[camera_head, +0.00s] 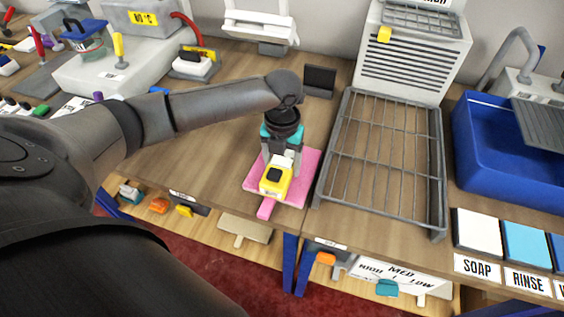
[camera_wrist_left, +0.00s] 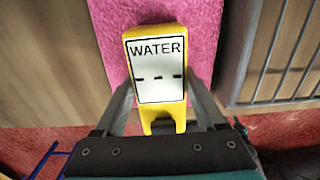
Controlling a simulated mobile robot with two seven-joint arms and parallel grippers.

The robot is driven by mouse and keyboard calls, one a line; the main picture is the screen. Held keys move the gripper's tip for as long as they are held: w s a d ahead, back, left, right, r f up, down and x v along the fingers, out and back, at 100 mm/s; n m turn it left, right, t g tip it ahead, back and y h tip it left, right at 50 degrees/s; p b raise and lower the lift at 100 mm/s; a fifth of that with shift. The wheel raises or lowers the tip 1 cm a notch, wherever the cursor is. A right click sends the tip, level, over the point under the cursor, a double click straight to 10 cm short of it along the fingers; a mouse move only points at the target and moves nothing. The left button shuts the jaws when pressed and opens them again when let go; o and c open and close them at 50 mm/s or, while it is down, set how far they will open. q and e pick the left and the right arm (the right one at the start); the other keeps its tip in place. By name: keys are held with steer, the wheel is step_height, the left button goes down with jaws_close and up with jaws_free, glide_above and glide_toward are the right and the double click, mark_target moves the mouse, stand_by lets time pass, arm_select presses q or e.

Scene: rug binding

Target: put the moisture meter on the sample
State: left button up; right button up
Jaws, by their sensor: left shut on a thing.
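The moisture meter (camera_head: 275,180) is a small yellow device with a dark window, and in the left wrist view its white face (camera_wrist_left: 158,70) reads "WATER". My left gripper (camera_head: 284,160) is shut on it, with a finger on each side of its lower part in the wrist view (camera_wrist_left: 160,112). The pink sample (camera_head: 306,163) is a flat square with a tab at the front edge of the wooden table. The meter is over the sample in both views. I cannot tell whether it touches the sample. My right gripper is not in view.
A grey wire rack (camera_head: 385,150) stands close to the right of the sample. A small dark stand (camera_head: 320,78) is behind it. A blue basin (camera_head: 500,150) is at the far right. The table left of the sample (camera_head: 190,160) is clear.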

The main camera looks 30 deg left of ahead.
mark_target(282, 161)
arm_select(q)
steer(key=o, duration=1.6)
steer(key=shift+f, duration=0.1)
steer(key=shift+c, duration=0.2)
step_height(282, 161, up, 12)
steer(key=p, duration=0.2)
steer(key=shift+r, duration=0.2)
